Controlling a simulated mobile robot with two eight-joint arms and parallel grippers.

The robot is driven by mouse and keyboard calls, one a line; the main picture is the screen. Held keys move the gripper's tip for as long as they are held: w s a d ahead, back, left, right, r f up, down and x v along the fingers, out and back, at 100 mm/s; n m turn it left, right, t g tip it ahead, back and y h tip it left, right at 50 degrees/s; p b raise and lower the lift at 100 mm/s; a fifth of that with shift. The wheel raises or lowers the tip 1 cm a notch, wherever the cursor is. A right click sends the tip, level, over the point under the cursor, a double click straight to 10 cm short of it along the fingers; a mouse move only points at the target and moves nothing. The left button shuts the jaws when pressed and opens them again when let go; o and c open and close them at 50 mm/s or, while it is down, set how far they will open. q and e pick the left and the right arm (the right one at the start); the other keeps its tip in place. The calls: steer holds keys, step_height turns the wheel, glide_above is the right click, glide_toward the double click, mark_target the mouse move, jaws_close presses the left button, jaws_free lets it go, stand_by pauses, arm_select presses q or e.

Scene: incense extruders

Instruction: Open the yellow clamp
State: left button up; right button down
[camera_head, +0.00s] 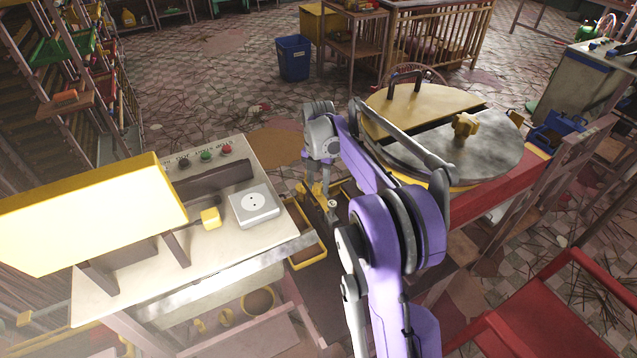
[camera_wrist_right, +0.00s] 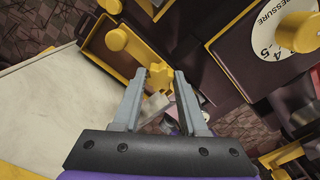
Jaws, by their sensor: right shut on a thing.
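The yellow clamp, which I take to be the star-shaped yellow piece (camera_wrist_right: 160,75), shows between the fingertips of my right gripper (camera_wrist_right: 158,80) in the wrist view. My right gripper is shut on it, with one grey finger on each side. In the head view my right gripper (camera_head: 322,190) reaches down beside the control table, over yellow and dark parts; the held piece is small there and partly covered. A grey piece (camera_wrist_right: 155,106) shows below the clamp between the fingers. My left gripper is not in view.
A control table (camera_head: 110,290) with buttons and a lit yellow panel (camera_head: 90,215) stands at left. A yellow-rimmed bin (camera_head: 307,250) is close to the gripper. A round drum (camera_head: 480,155) with another yellow star knob (camera_head: 466,125) stands at right. A pressure dial (camera_wrist_right: 290,30) is near.

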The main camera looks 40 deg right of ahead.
steer(key=shift+a+f, duration=0.15)
steer(key=shift+a, duration=0.05)
steer(key=shift+w+d+r+p, duration=0.15)
steer(key=shift+w+r+p, duration=0.05)
steer(key=shift+w, duration=0.25)
steer(key=shift+w+d+r+p, duration=0.1)
steer(key=shift+w+r+p, duration=0.05)
steer(key=shift+w, duration=0.25)
steer(key=shift+s, duration=0.15)
steer(key=shift+d, duration=0.1)
steer(key=shift+w, duration=0.25)
steer(key=c, duration=0.8)
jaws_free()
steer(key=shift+c, duration=0.2)
steer(key=o, duration=0.4)
steer(key=shift+w+a+f, duration=0.2)
steer(key=shift+w+a, duration=0.05)
steer(key=shift+w, duration=0.2)
steer(key=shift+s+d, duration=0.15)
steer(key=shift+s, duration=0.1)
